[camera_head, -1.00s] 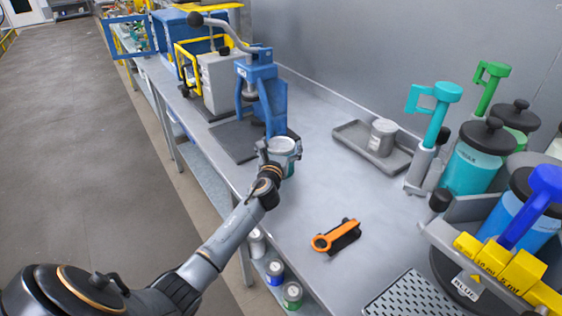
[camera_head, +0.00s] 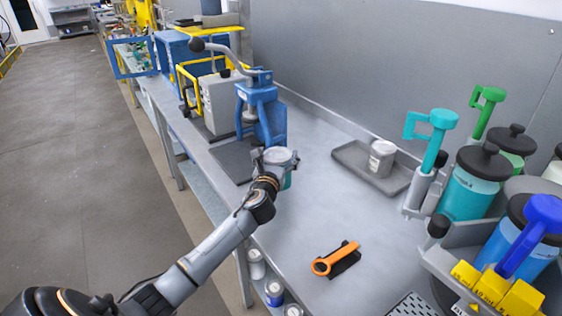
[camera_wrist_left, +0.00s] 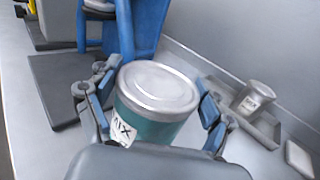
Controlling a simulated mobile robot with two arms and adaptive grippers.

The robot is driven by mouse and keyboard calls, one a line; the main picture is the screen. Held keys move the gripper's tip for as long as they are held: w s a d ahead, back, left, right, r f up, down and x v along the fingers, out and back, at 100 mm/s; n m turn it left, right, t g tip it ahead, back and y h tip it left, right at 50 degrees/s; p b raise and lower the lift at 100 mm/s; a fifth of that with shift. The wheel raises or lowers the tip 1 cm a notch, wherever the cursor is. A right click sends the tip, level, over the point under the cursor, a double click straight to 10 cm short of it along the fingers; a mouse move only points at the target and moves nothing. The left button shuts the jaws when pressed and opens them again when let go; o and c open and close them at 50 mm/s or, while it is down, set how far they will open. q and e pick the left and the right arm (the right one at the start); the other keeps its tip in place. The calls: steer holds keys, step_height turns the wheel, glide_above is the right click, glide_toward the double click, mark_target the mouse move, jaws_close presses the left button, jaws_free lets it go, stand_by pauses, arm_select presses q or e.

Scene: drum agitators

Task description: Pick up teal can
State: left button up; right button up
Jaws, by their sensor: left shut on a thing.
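The teal can (camera_head: 288,182) has a grey metal lid and sits at the end of my left arm, over the bench by the blue press. In the left wrist view the can (camera_wrist_left: 158,128) stands roughly upright with a white MIX label. My left gripper (camera_head: 274,160) is shut on it, with blue-padded fingers on both sides of its body in the wrist view (camera_wrist_left: 154,104). The can's base is hidden, so I cannot tell whether it touches the bench. My right gripper is not in view.
A blue lever press (camera_head: 262,110) stands just behind the can. A grey tray (camera_head: 346,155) holds another can (camera_head: 382,158). An orange-handled tool (camera_head: 335,260) lies nearer on the bench (camera_head: 300,220). Pump containers (camera_head: 468,185) crowd the right. The bench middle is clear.

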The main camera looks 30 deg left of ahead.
arm_select(q)
steer(key=s+r, duration=0.4)
steer(key=shift+d+r, duration=0.15)
steer(key=shift+r, duration=0.05)
steer(key=s+r, duration=0.3)
steer(key=s, duration=0.5)
steer(key=s+d+f+m+t+h, duration=0.1)
steer(key=s+d+f+m+h, duration=0.3)
steer(key=d, duration=0.7)
steer(key=s+d+f+h, duration=0.25)
steer(key=s+d, duration=0.35)
steer(key=d, duration=0.6)
steer(key=s+f, duration=0.3)
steer(key=s, duration=0.5)
steer(key=shift+d+f+b, duration=0.2)
steer(key=shift+d+b, duration=0.05)
steer(key=shift+b, duration=0.15)
